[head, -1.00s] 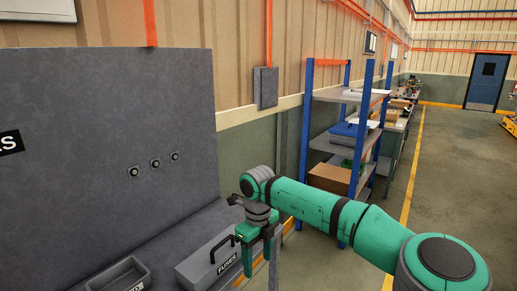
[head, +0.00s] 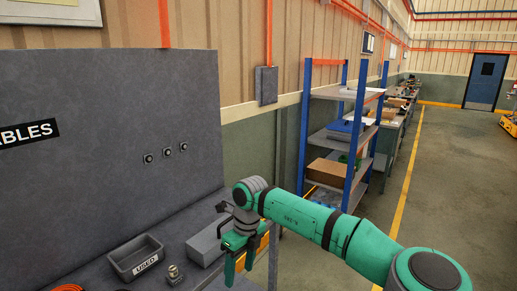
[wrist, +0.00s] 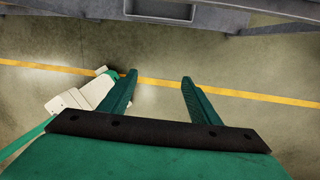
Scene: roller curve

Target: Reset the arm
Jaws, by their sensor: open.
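My green arm reaches in from the lower right of the head view. My gripper (head: 240,266) hangs fingers-down near the right end of the grey workbench (head: 88,262). The wrist view also shows my gripper (wrist: 158,80), with its two green fingers apart and nothing between them. The grey workbench edge (wrist: 270,29) runs along the top of the wrist view.
A grey tray labelled USED (head: 136,258) and a small metal part (head: 175,274) sit on the bench. A grey box (head: 207,243) is partly behind my gripper. A blue-framed shelf (head: 333,137) stands beyond. The floor at right (head: 450,160) is clear.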

